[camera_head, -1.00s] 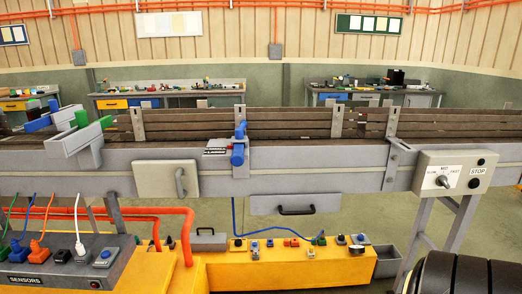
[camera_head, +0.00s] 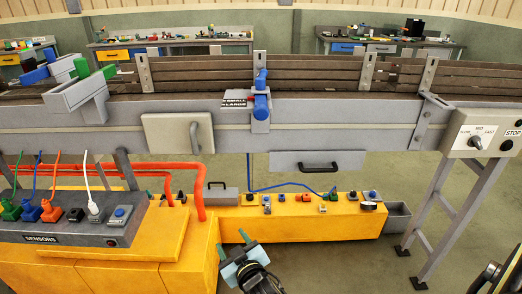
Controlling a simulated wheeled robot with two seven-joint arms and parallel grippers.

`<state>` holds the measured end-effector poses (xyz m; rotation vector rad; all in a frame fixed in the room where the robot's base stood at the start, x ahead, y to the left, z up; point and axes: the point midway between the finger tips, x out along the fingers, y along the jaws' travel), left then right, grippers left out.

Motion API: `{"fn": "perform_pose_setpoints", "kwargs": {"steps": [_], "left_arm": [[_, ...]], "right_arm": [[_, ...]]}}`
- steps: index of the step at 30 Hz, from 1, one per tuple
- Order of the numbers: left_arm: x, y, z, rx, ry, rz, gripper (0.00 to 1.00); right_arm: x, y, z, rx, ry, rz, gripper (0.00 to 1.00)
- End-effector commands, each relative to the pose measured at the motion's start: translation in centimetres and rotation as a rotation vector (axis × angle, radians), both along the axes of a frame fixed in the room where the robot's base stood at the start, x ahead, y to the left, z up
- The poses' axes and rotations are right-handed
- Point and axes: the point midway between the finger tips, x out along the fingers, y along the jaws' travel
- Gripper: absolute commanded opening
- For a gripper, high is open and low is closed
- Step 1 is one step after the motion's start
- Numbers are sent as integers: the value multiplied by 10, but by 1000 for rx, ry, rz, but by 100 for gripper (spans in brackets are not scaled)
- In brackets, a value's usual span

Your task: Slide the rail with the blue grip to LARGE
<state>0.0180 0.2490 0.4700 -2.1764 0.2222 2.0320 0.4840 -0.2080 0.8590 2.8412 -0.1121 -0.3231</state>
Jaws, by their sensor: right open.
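The blue grip (camera_head: 261,107) is on a grey bracket on the near side of the conveyor, with a smaller blue part above it. Which of the two the rail is set to is too small to tell. My right gripper (camera_head: 233,245) is low at the bottom centre, in front of the yellow cabinet. Its fingers are apart, empty, and well below the blue grip. My left gripper is not in view.
The conveyor (camera_head: 340,108) spans the view. A speed and stop box (camera_head: 484,135) is at the right. A grey door with a handle (camera_head: 178,133) and a lower drawer panel (camera_head: 317,161) face me. The yellow cabinet (camera_head: 290,224) carries buttons; the sensor box (camera_head: 65,222) stands left.

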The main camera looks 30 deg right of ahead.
Motion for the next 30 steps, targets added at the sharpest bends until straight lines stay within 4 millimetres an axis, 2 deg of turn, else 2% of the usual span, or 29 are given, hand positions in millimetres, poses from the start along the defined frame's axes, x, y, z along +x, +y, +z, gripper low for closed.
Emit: {"fn": "perform_pose_setpoints", "kwargs": {"steps": [1, 3, 6, 9, 10, 13, 17, 20, 30], "left_arm": [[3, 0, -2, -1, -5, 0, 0], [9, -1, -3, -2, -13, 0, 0], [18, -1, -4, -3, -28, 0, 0], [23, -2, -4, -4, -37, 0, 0], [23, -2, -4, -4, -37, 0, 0], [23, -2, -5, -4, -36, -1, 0], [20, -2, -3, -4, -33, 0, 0], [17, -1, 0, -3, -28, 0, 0], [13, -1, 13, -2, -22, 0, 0]], "right_arm": [[10, -13, 50, -23, -107, -43, 55], [13, -32, 112, -63, -232, -101, 55], [5, -57, 184, -117, -375, -182, 55], [-10, -75, 233, -159, -471, -247, 55], [-14, -79, 243, -168, -491, -262, 55], [-23, -88, 266, -190, -538, -296, 55], [-22, -93, 278, -200, -556, -309, 55], [-10, -99, 284, -203, -556, -308, 55], [51, -126, 310, -202, -555, -308, 55]]}}
